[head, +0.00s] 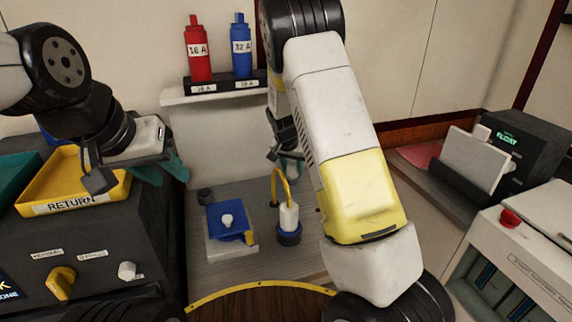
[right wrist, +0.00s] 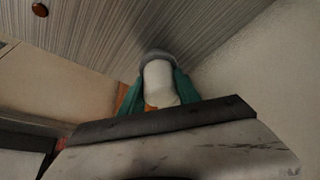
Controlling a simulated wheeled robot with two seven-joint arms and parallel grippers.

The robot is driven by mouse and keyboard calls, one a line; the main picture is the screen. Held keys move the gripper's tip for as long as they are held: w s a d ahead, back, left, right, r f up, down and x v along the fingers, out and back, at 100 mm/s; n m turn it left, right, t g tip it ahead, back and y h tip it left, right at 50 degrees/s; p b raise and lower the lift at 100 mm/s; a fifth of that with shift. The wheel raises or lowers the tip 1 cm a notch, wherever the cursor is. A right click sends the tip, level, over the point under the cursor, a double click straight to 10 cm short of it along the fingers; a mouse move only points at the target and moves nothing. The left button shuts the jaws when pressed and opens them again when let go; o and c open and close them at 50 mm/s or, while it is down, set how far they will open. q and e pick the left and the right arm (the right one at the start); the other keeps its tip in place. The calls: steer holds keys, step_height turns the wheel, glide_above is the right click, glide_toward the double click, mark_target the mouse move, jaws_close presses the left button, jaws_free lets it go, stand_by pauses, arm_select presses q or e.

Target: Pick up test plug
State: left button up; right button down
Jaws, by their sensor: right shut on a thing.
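My right gripper (head: 288,165) is partly hidden behind my right forearm in the head view, over the back of the grey bench. In the right wrist view its teal fingers (right wrist: 158,92) are shut on a white rounded piece, the test plug (right wrist: 158,82), with a grey ring at its far end and an orange bit near the palm. A white post in a blue collar (head: 289,230), with a yellow loop beside it, stands on the bench in front. My left gripper (head: 162,170) is open and empty beside the yellow RETURN tray (head: 72,192).
A blue-topped block (head: 230,222) with a white knob sits on the bench. A FLOAT display unit (head: 507,140) and a white cabinet (head: 535,235) are at right. A control box with knobs (head: 95,265) is at left.

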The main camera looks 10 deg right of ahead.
mark_target(293, 162)
steer(key=shift+r, duration=0.5)
steer(key=v, duration=0.3)
steer(key=shift+d, duration=0.15)
steer(key=s+a+r, duration=0.1)
steer(key=s+a, duration=0.2)
steer(key=s, duration=1.1)
steer(key=shift+s+a, duration=0.15)
steer(key=shift+s, duration=0.2)
steer(key=shift+r, duration=0.1)
